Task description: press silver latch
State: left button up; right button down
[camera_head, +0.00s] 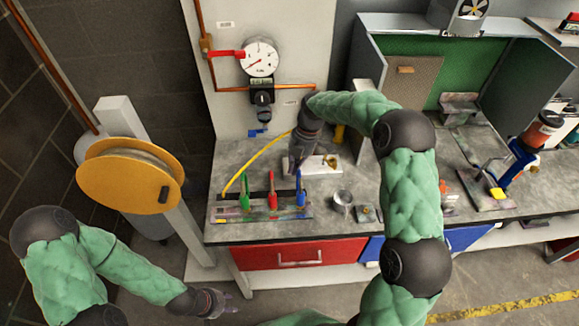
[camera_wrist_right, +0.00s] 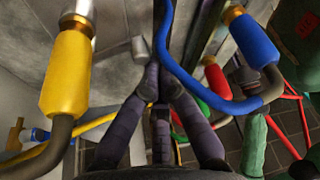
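I cannot pick out the silver latch with certainty in either view. A white plate (camera_head: 318,168) with a small brass fitting (camera_head: 329,161) lies on the grey bench. My right gripper (camera_head: 296,168) points down at the plate's left end, behind the row of coloured handles. In the right wrist view its dark fingers (camera_wrist_right: 161,78) come together with no object visible between them; whether they touch anything is unclear. A blue hose passes in front of their tips. My left gripper (camera_head: 225,299) hangs low in front of the bench, away from everything, its fingers apart.
Green (camera_head: 245,192), red (camera_head: 271,190) and blue (camera_head: 300,188) handles stand in a rack at the bench front. A metal cup (camera_head: 343,199) is to their right. A yellow hose (camera_head: 252,160) arcs behind them. A gauge (camera_head: 260,57) hangs above; a yellow reel (camera_head: 130,176) stands left.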

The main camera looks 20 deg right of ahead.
dwell(0.3)
pick_arm(q)
jog(key=shift+r, duration=0.15)
pick_arm(e)
jog(key=shift+w+a, duration=0.35)
jog(key=shift+w, duration=0.35)
pick_arm(q)
jog(key=shift+s+d+r+p, duration=0.2)
jog(key=shift+s+r+p, duration=0.3)
jog(key=shift+r+p, duration=0.35)
pick_arm(e)
notch_tip(320, 180, up, 9)
jog(key=shift+a+r, duration=0.15)
jog(key=shift+a, duration=0.2)
pick_arm(q)
jog(key=shift+f, duration=0.1)
pick_arm(e)
jog(key=shift+s, duration=0.1)
